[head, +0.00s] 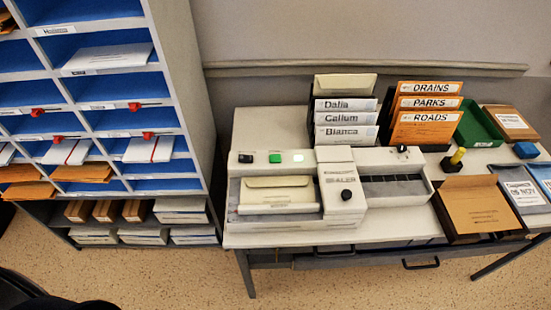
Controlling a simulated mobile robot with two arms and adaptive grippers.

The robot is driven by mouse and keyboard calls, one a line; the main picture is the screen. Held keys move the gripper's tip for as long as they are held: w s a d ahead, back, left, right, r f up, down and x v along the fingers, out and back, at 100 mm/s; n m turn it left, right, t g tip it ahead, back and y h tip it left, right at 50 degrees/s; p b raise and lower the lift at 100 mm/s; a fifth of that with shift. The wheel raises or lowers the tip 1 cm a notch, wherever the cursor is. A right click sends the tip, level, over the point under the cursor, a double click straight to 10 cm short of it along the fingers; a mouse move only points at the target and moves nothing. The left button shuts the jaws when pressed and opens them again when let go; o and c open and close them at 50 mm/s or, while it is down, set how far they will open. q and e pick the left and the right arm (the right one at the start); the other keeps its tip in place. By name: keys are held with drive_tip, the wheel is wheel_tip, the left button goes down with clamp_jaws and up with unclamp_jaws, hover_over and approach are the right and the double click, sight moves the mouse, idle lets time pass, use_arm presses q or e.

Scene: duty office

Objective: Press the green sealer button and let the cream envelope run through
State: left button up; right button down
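The sealer (342,199) stands on the left part of the table. Its green button (275,158) is on the top panel at the back left, between a black knob and a pale, bright square. The cream envelope (275,190) lies flat in the sealer's left bay, left of the raised middle housing with a black knob. The right bay (392,188) shows a dark slatted bed with no envelope on it. Neither of my grippers shows in the head view.
Blue-lined pigeonholes (100,90) stand at left. Floor shows between shelf and table.

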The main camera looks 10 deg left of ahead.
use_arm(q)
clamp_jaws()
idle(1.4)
